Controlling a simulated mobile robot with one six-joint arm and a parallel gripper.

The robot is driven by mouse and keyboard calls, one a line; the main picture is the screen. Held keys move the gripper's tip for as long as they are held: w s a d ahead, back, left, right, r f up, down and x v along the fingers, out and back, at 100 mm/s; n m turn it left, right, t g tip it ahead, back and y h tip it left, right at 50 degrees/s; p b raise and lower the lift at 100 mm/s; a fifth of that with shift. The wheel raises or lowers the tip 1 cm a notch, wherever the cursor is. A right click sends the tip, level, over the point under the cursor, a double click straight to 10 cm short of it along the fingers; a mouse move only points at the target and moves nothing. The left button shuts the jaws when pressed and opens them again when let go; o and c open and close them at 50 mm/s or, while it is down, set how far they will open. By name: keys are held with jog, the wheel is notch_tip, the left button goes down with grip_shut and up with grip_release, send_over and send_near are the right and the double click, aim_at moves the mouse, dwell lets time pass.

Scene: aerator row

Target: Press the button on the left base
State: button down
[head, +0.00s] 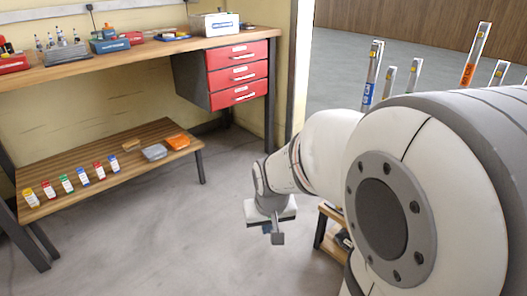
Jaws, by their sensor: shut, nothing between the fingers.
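My gripper (277,238) hangs at the end of my arm, low in the middle of the head view, above the grey floor. It points down, is shut and holds nothing. I cannot make out a base with a button.
A workbench (135,53) with tools and red drawers (238,75) stands along the wall at the left. A low wooden bench (110,178) below it carries several small coloured bottles and an orange item (177,141). The grey floor (150,245) between is clear.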

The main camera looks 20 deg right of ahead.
jog(key=w+d+f+m+t+h+p, duration=0.1)
jog(key=w+d+f+m+t+p, duration=0.15)
jog(key=w+d+f, duration=0.5)
jog(key=w+d+f+m+t+h+p, duration=0.15)
jog(key=w+d+f+t, duration=0.25)
jog(key=w+d, duration=0.7)
jog(key=s+d+f+m+t+h+p, duration=0.1)
jog(key=s+d+f+m+t+p, duration=0.1)
jog(key=f, duration=0.5)
jog(key=s+d+f+m+t+h+p, duration=0.2)
jog(key=d+f+m+t, duration=0.1)
jog(key=d+f, duration=0.4)
jog(key=shift+f+m, duration=0.6)
jog(key=shift+m, duration=0.1)
jog(key=shift+t, duration=0.25)
jog(key=w+d+b, duration=0.2)
jog(key=w+d, duration=0.1)
jog(key=d, duration=0.5)
jog(key=shift+w+b, duration=0.15)
jog(key=shift+b, duration=0.25)
